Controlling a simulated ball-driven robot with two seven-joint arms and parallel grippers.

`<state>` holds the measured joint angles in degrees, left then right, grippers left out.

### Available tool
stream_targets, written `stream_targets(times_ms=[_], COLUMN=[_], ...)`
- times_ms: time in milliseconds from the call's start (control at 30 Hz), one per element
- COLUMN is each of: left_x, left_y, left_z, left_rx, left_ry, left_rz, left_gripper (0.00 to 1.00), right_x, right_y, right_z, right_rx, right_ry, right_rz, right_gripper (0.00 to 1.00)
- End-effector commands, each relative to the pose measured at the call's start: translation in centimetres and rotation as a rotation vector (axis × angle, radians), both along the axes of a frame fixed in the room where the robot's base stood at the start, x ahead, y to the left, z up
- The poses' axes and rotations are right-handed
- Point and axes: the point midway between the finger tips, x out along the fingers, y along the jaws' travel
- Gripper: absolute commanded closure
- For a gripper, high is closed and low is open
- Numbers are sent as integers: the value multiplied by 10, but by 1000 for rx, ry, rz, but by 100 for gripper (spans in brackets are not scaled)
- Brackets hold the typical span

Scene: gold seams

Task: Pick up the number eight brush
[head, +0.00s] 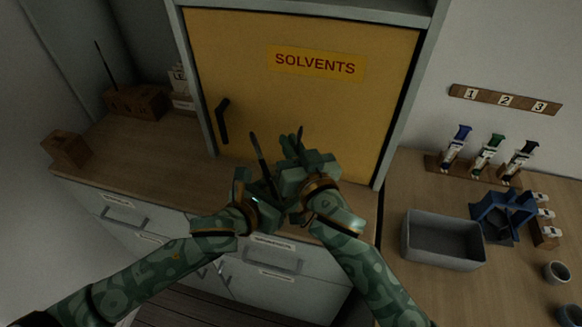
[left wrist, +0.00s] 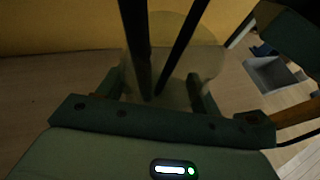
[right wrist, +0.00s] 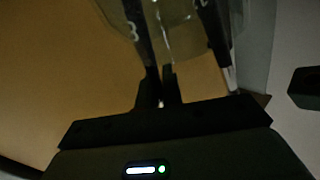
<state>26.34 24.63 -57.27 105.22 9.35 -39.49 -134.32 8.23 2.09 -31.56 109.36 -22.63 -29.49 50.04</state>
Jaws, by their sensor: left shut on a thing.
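The number eight brush (right wrist: 137,32) shows in the right wrist view, dark with a pale 8 on it. Its low end runs to my right gripper (right wrist: 160,88), whose fingers are close together; whether they grip it is unclear. A second marked brush (right wrist: 215,32) leans to its right. My left gripper (left wrist: 154,92) is shut on a pale see-through jar (left wrist: 205,62) with two dark brush shafts in front of or in it. In the head view, both grippers, left (head: 262,200) and right (head: 298,160), are close together before the yellow door, hiding the jar.
The yellow solvents cabinet (head: 300,100) stands right behind the grippers. A wooden block with a thin rod (head: 135,102) is at the back left. On the right bench are a grey tray (head: 440,240), a blue stand (head: 495,215), paint tubes (head: 488,150) and small cups (head: 557,272).

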Motion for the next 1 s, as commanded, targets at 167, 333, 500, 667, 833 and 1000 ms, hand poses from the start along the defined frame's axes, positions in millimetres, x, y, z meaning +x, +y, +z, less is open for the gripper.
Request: stream_targets(times_ms=[167, 333, 500, 667, 833, 1000], left_x=[0, 0, 0, 0, 0, 0], left_y=[0, 0, 0, 0, 0, 0], left_z=[0, 0, 0, 0, 0, 0], left_rx=[-1, 0, 0, 0, 0, -1], left_ry=[-1, -1, -1, -1, -1, -1], left_rz=[0, 1, 1, 1, 1, 0], left_gripper=[64, 64, 64, 64, 64, 64], right_x=[0, 0, 0, 0, 0, 0], right_y=[0, -1, 0, 0, 0, 0], right_z=[0, 4, 35, 83, 132, 166], right_rx=[-1, 0, 2, 4, 4, 2], right_ry=[0, -2, -6, -6, -6, -4], right_rz=[-1, -2, -1, 1, 1, 0], right_gripper=[100, 100, 100, 100, 100, 100])
